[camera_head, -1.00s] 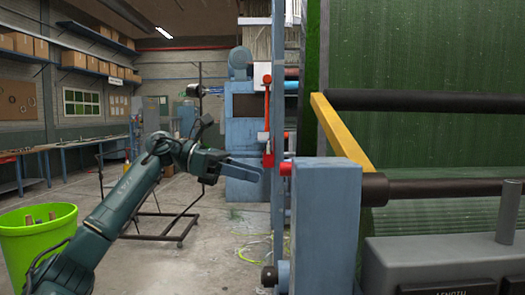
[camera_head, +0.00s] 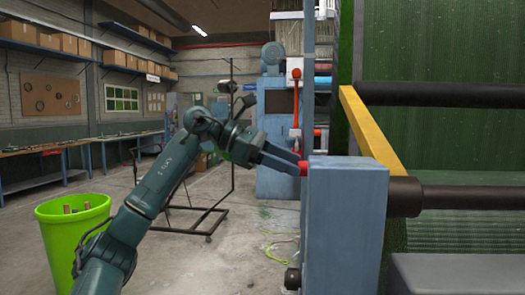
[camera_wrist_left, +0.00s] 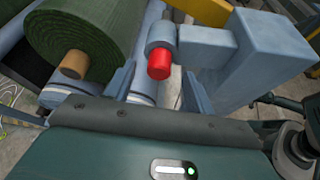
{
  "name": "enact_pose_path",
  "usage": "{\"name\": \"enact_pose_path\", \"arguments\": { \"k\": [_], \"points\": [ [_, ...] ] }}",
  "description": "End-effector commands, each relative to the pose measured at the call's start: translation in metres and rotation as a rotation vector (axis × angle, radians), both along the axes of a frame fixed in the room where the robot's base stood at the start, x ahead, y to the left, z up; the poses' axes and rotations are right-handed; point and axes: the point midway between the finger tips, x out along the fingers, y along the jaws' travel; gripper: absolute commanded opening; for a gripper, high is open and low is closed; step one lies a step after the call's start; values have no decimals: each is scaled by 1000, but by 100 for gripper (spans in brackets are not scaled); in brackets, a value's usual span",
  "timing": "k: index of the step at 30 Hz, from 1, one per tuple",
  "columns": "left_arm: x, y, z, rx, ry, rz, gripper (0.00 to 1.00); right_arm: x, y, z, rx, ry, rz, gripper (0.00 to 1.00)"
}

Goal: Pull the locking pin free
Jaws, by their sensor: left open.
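The locking pin shows as a short red end (camera_head: 304,168) at the left side of the blue-grey post (camera_head: 345,215). In the left wrist view the red end (camera_wrist_left: 160,65) sticks out of a grey round sleeve (camera_wrist_left: 162,36) joined to the post. My left gripper (camera_head: 292,163) is open, with its fingertips right by the red end. In the left wrist view its two fingers (camera_wrist_left: 158,86) stand to the left and right of the red end, with a gap on each side. My right gripper is out of view.
A yellow bar (camera_head: 368,130) and dark rollers (camera_head: 440,95) lie right of the post, before green turf. A turf roll (camera_wrist_left: 85,35) is at the left in the wrist view. A green bin (camera_head: 72,235) and a dark frame stand left on open floor.

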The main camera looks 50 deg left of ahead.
Motion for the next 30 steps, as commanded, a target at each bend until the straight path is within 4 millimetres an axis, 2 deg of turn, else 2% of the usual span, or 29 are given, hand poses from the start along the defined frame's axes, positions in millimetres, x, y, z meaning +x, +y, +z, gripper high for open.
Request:
{"name": "enact_pose_path", "arguments": {
  "k": [6,17,30],
  "points": [
    [15,-15,-8,0,0,-1,54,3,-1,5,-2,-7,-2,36],
    [17,-18,-10,0,0,0,54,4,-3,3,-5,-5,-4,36],
    [17,-17,-10,0,0,1,18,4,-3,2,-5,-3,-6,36]
  ]
}}
